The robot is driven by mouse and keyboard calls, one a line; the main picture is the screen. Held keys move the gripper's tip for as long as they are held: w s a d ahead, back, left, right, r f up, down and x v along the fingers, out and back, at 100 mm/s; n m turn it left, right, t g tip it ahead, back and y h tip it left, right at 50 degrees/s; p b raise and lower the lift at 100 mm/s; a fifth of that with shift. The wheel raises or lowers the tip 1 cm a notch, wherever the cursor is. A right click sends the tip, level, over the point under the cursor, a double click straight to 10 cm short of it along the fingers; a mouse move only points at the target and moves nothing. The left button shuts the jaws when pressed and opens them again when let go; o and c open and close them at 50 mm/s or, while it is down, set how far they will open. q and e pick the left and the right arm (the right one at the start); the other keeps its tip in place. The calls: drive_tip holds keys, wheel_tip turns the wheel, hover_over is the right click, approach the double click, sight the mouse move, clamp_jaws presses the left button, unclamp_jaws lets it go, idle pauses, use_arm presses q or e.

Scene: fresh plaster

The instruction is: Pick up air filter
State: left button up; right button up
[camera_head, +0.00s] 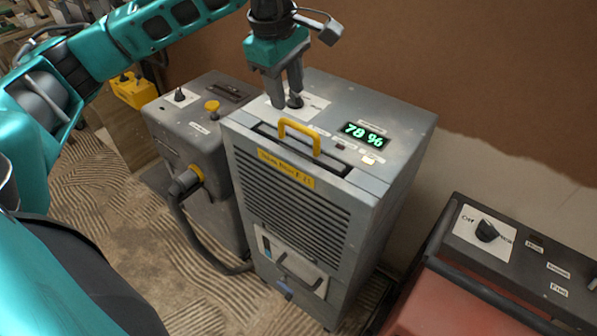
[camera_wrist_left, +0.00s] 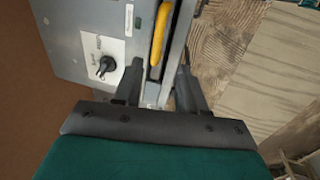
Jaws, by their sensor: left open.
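The air filter shows as a panel with a yellow handle (camera_head: 300,134) and a yellow label (camera_head: 286,168), set in a slot at the top front edge of a grey machine (camera_head: 345,215). Its body inside the machine is hidden. My left gripper (camera_head: 286,100) is open and points down over the machine's top, behind the handle and by a black knob. In the left wrist view, the yellow handle (camera_wrist_left: 160,35) lies ahead of the gap between the open fingers (camera_wrist_left: 160,88), apparently not gripped. My right gripper is not in view.
A smaller grey unit (camera_head: 185,130) with a hose (camera_head: 185,215) stands at left. A red and black machine (camera_head: 490,270) is at lower right. A brown wall (camera_head: 480,70) rises behind.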

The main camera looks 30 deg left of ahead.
sight(299, 125)
use_arm(q)
drive_tip(key=f, duration=0.2)
drive_tip(key=w+f, duration=0.1)
drive_tip(key=f, duration=0.2)
drive_tip(key=shift+d, duration=0.15)
drive_tip(key=shift+w+d+f, duration=0.15)
drive_tip(key=shift+w+f, duration=0.05)
drive_tip(key=shift+f, duration=0.65)
drive_tip(key=shift+w+d+f, duration=0.15)
drive_tip(key=shift+w+f, duration=0.1)
drive_tip(key=shift+f, duration=0.55)
drive_tip(key=shift+w+d+f, duration=0.15)
drive_tip(key=shift+w+f, duration=0.05)
drive_tip(key=shift+f, duration=0.65)
drive_tip(key=shift+c, duration=0.5)
clamp_jaws()
drive_tip(key=shift+r, duration=0.1)
